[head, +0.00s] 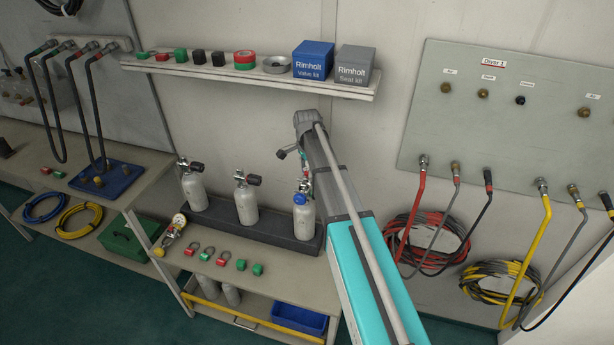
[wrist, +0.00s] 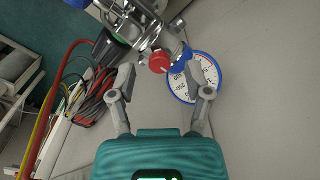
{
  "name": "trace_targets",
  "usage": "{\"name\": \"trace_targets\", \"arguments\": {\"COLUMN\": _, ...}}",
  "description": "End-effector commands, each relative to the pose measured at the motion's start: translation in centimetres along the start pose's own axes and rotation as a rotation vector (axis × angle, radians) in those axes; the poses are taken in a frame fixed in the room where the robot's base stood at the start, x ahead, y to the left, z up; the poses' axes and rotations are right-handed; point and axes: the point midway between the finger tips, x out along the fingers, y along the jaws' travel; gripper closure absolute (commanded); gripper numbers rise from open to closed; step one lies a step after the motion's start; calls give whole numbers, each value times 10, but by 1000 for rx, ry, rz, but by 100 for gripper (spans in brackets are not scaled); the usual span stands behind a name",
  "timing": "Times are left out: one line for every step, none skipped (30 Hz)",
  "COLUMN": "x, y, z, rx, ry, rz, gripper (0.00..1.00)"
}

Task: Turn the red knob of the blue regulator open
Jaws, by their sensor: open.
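In the wrist view the red knob (wrist: 160,62) is a short round cap with a pale mark on its face, on the metal body of the blue regulator (wrist: 181,57). A round blue-rimmed gauge (wrist: 207,79) sits to its right. My gripper (wrist: 157,69) is open, its fingers on either side of the knob in the picture. I cannot tell whether either finger touches it. In the head view the blue part of the regulator (head: 301,199) shows at the rightmost cylinder on the bench, and my arm hides much of it. My gripper is mostly hidden there too.
Two more grey cylinders with black-handled valves (head: 244,180) stand left in the same dark rack (head: 226,226). Several red and green shackles lie on the bench front (head: 217,264). A shelf (head: 270,77) with boxes hangs above. A hose panel (head: 540,150) is at right.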

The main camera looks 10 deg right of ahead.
Motion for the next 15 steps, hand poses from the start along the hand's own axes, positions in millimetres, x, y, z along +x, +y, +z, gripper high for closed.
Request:
{"name": "trace_targets", "arguments": {"x": 6, "y": 0, "z": 0, "rx": 0, "ry": 0, "rz": 0, "gripper": 36}}
{"name": "trace_targets", "arguments": {"x": 8, "y": 0, "z": 0, "rx": 0, "ry": 0, "rz": 0, "gripper": 36}}
{"name": "trace_targets", "arguments": {"x": 9, "y": 0, "z": 0, "rx": 0, "ry": 0, "rz": 0, "gripper": 36}}
{"name": "trace_targets", "arguments": {"x": 10, "y": 0, "z": 0, "rx": 0, "ry": 0, "rz": 0, "gripper": 36}}
{"name": "trace_targets", "arguments": {"x": 11, "y": 0, "z": 0, "rx": 0, "ry": 0, "rz": 0, "gripper": 36}}
{"name": "trace_targets", "arguments": {"x": 12, "y": 0, "z": 0, "rx": 0, "ry": 0, "rz": 0, "gripper": 36}}
{"name": "trace_targets", "arguments": {"x": 12, "y": 0, "z": 0, "rx": 0, "ry": 0, "rz": 0, "gripper": 36}}
{"name": "trace_targets", "arguments": {"x": 13, "y": 0, "z": 0, "rx": 0, "ry": 0, "rz": 0, "gripper": 36}}
{"name": "trace_targets", "arguments": {"x": 13, "y": 0, "z": 0, "rx": 0, "ry": 0, "rz": 0, "gripper": 36}}
{"name": "trace_targets", "arguments": {"x": 13, "y": 0, "z": 0, "rx": 0, "ry": 0, "rz": 0, "gripper": 36}}
{"name": "trace_targets", "arguments": {"x": 13, "y": 0, "z": 0, "rx": 0, "ry": 0, "rz": 0, "gripper": 36}}
{"name": "trace_targets", "arguments": {"x": 13, "y": 0, "z": 0, "rx": 0, "ry": 0, "rz": 0, "gripper": 36}}
{"name": "trace_targets", "arguments": {"x": 13, "y": 0, "z": 0, "rx": 0, "ry": 0, "rz": 0, "gripper": 36}}
{"name": "trace_targets", "arguments": {"x": 13, "y": 0, "z": 0, "rx": 0, "ry": 0, "rz": 0, "gripper": 36}}
{"name": "trace_targets", "arguments": {"x": 13, "y": 0, "z": 0, "rx": 0, "ry": 0, "rz": 0, "gripper": 36}}
